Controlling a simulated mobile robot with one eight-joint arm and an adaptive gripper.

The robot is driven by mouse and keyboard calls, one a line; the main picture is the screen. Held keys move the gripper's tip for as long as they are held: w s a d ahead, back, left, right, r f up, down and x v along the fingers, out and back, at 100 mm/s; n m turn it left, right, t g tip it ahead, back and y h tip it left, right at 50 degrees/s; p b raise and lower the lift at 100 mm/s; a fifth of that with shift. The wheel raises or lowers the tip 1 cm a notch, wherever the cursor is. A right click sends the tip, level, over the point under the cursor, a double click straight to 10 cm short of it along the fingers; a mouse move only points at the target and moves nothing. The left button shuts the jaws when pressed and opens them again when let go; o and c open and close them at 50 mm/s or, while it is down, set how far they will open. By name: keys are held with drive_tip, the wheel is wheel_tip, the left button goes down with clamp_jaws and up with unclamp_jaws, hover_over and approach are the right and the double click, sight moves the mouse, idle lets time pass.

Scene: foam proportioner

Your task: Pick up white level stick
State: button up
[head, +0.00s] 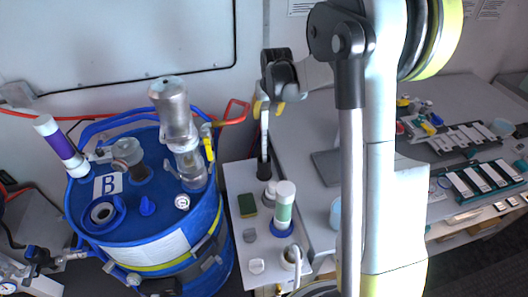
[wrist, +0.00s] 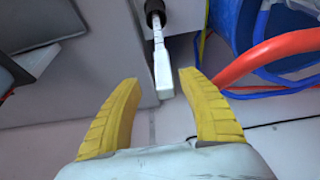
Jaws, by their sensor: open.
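The white level stick (head: 264,132) stands upright in a black holder (head: 263,168) at the back of the narrow white shelf in the head view. In the wrist view the stick (wrist: 160,58) runs from the black holder (wrist: 154,12) towards me, its broad white end nearest. My gripper (head: 268,106) is open above the holder, at the stick's upper end. In the wrist view my gripper (wrist: 158,80) has its yellow fingers spread, and the stick's end lies roughly between the fingertips. I cannot tell whether either finger touches it.
A blue drum (head: 150,225) with pipes and valves stands left of the shelf. A red hose (head: 235,112) is close to my gripper's left; the red hose (wrist: 265,55) is right in the wrist view. A green-banded bottle (head: 284,207) and sponge (head: 247,205) sit on the shelf. A grey bench (head: 310,130) is right.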

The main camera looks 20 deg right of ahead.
drive_tip(key=x, duration=0.6)
drive_tip(key=shift+w+a, duration=0.25)
drive_tip(key=shift+w, duration=0.05)
drive_tip(key=shift+s+r, duration=0.1)
clamp_jaws()
